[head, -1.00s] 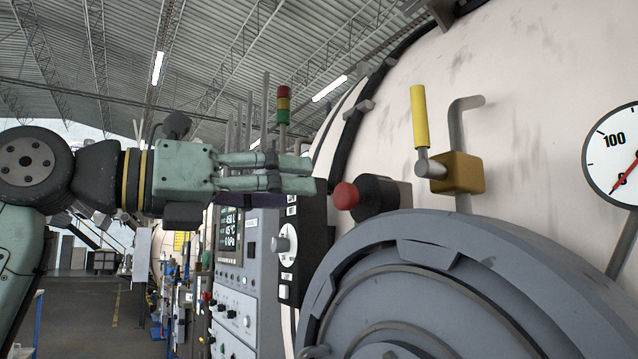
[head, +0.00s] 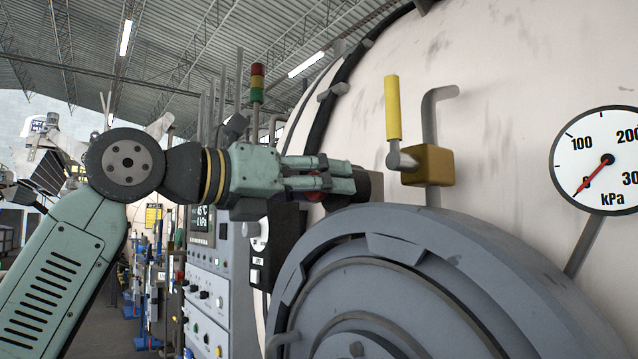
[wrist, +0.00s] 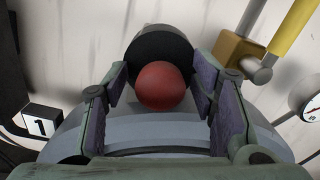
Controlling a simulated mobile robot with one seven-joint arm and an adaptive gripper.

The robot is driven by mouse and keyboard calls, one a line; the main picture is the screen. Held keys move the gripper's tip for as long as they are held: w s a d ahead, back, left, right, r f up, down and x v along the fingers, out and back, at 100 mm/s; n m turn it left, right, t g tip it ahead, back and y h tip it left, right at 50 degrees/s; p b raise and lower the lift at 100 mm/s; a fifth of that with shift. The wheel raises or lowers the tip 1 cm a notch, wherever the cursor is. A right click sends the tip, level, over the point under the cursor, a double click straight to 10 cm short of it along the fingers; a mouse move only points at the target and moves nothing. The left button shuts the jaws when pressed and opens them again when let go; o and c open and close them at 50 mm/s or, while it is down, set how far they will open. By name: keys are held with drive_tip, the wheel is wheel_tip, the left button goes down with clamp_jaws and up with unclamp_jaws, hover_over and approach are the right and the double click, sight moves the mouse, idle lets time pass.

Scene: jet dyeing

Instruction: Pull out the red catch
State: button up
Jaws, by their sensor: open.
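The red catch is a round red knob (wrist: 161,86) on a dark cylindrical housing (wrist: 158,48). In the wrist view the knob sits between the fingers of my gripper (wrist: 160,95), with a gap to the pads on each side. My gripper is open around it. In the head view my gripper (head: 330,181) reaches right to the housing (head: 368,190), and its fingers hide most of the knob; a little red (head: 314,195) shows between and below them.
A large grey round door (head: 390,290) lies below the housing. A brass valve block with a yellow handle (head: 393,108) stands to the right, and a pressure gauge (head: 597,160) is farther right. A control panel (head: 208,285) stands at left.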

clamp_jaws()
idle(0.7)
